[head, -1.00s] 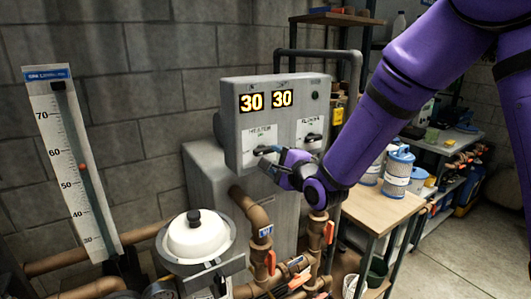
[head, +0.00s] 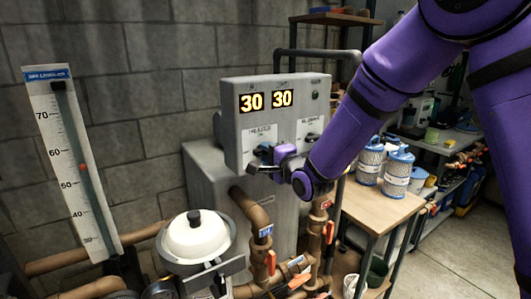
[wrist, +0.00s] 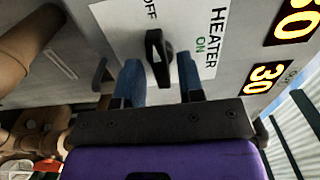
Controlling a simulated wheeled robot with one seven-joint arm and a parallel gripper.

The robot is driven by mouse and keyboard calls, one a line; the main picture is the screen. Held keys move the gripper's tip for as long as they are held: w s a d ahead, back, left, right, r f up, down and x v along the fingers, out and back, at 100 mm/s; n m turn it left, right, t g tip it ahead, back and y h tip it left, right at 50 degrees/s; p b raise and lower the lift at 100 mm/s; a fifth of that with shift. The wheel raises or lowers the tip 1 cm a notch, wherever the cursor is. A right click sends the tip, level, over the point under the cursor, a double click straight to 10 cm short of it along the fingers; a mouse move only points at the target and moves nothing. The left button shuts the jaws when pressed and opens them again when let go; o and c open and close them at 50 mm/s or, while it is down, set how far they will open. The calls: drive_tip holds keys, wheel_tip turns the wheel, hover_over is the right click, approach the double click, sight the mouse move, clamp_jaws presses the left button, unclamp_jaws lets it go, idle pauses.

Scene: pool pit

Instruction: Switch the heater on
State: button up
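The heater switch is a black oblong knob (wrist: 158,57) on a white plate (wrist: 118,25) marked HEATER, ON and OFF. In the wrist view the knob lies lengthwise toward the OFF print. The plate also shows on the grey control box (head: 232,140) in the head view, with the knob mostly hidden by my gripper. My gripper (wrist: 161,78) is open, with one blue finger on each side of the knob. I see gaps between the fingers and the knob; contact is not clear. In the head view my gripper (head: 262,167) is at the box front.
Two displays (head: 267,100) on the box read 30 and 30. A second switch (head: 312,138) sits right of the heater plate, partly behind my arm. Brown pipes with orange valves (head: 271,262) and a white-lidded vessel (head: 195,238) stand below. A wooden table (head: 385,207) is at right.

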clamp_jaws()
drive_tip(key=m, duration=0.2)
drive_tip(key=shift+d+m, duration=0.1)
drive_tip(key=shift+m, duration=0.3)
drive_tip(key=m, duration=0.9)
drive_tip(key=shift+m, duration=0.3)
drive_tip(key=m, duration=0.4)
drive_tip(key=shift+m, duration=1.1)
